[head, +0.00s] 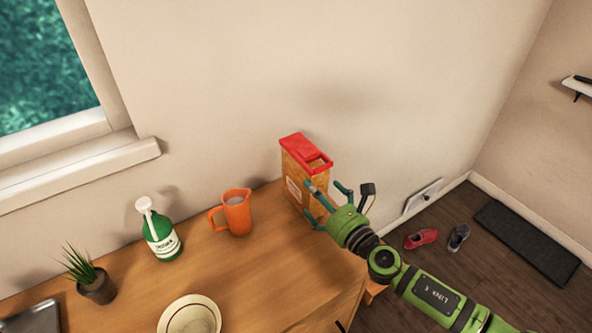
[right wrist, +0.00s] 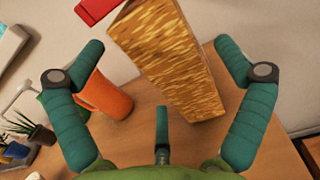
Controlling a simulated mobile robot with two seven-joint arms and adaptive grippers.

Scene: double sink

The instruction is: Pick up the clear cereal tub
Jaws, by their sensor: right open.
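The clear cereal tub (head: 293,176), full of golden-brown cereal and topped with a red lid, stands upright on the wooden counter against the wall. My right gripper (head: 321,205) is at its right side, with fingers spread. In the right wrist view the tub (right wrist: 168,62) appears tilted between and beyond the open fingers of the right gripper (right wrist: 163,70). The fingers do not visibly close on it, and I cannot tell whether any touches it. My left gripper is not in view.
An orange pitcher (head: 236,214) stands just left of the tub. A green bottle (head: 161,238), a potted plant (head: 95,283) and a cream bowl (head: 190,316) are further left. The counter (head: 290,270) is clear in front of the tub. Shoes (head: 421,238) lie on the floor at right.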

